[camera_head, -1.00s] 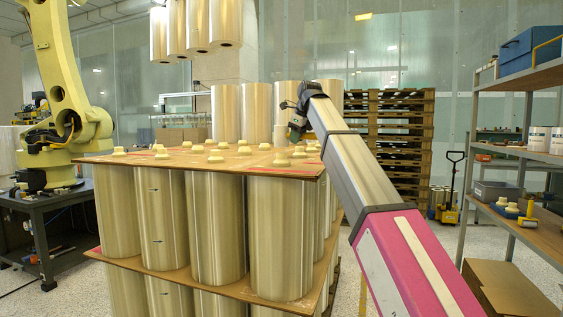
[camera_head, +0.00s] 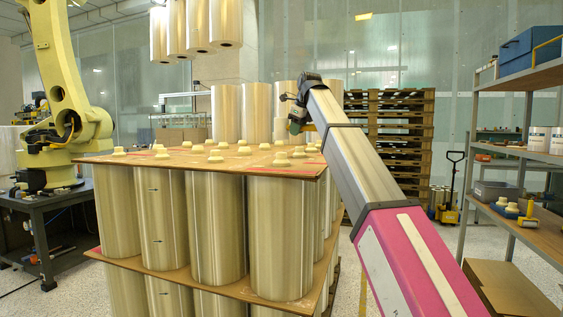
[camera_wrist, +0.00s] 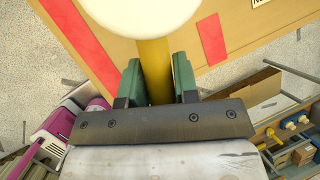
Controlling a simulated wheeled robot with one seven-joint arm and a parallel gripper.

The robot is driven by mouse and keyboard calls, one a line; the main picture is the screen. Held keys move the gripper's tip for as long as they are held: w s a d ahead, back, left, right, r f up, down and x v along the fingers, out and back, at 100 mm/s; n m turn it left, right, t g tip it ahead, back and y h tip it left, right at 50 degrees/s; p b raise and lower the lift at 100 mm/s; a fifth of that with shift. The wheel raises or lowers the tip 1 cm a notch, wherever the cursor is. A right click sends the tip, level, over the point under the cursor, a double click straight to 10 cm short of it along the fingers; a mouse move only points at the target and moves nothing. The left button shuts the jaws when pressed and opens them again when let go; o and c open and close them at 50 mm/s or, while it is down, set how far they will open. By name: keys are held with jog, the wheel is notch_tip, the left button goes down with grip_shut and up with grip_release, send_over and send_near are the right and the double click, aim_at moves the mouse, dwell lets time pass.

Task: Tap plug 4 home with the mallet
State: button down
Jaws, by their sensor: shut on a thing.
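My gripper (camera_wrist: 157,82) has its green fingers shut on the yellow handle of the mallet (camera_wrist: 153,62). The mallet's round white head (camera_wrist: 140,12) fills the top of the wrist view, above the board. In the head view my gripper (camera_head: 297,119) is above the far right part of the brown board (camera_head: 215,162). Several cream plugs stand on this board, one near its front right (camera_head: 281,160). I see no numbers on them, so I cannot tell which is plug 4. The mallet head hides part of the board in the wrist view.
The board lies on upright film rolls (camera_head: 218,230) stacked in layers. More rolls (camera_head: 225,112) stand behind it. A yellow robot arm (camera_head: 60,80) is at left. A shelf (camera_head: 540,225) with small items is at right. A pallet stack (camera_head: 400,140) stands behind.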

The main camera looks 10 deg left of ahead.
jog(key=shift+r, duration=0.15)
jog(key=shift+w+r, duration=0.1)
jog(key=shift+r, duration=1.25)
